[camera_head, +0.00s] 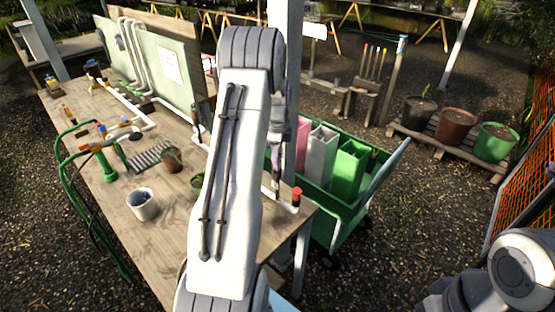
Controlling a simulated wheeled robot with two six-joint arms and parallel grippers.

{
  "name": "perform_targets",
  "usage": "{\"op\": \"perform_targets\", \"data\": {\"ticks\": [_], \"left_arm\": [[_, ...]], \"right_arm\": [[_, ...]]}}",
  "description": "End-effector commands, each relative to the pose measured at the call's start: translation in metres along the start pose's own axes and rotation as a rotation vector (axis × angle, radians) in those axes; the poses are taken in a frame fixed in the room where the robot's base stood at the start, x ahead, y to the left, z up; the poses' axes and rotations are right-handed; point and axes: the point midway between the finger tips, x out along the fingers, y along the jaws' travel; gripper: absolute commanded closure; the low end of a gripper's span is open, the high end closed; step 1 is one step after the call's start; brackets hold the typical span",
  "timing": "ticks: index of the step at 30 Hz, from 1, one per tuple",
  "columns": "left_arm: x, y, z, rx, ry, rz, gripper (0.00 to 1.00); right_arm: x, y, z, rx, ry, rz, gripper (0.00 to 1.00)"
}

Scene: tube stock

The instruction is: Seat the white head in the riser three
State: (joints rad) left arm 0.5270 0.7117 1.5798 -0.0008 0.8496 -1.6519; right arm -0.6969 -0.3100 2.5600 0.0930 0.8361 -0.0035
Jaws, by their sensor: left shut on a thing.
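My left arm rises from the bottom centre, and its wrist hangs down on the far side. My left gripper (278,165) is partly hidden behind the arm, over the right part of the wooden bench. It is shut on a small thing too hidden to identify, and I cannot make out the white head. A white pipe (137,112) runs along the bench with short upright risers. A red-topped riser (296,197) stands at the bench's right corner, just right of my gripper. A dark upright (196,122) stands left of the arm. My right gripper is out of view; only its arm shows.
A green cart (345,208) with tall bins stands against the bench's right side. A post (292,60) rises behind my left arm.

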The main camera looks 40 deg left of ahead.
Motion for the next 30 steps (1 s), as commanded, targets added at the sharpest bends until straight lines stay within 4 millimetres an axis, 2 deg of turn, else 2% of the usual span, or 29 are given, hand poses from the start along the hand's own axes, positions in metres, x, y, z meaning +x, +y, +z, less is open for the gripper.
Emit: {"op": "perform_targets", "data": {"ticks": [30], "left_arm": [[0.014,0.0,0.0,0.0,0.0,0.001,1.0]], "right_arm": [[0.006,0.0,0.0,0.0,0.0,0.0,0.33]]}}
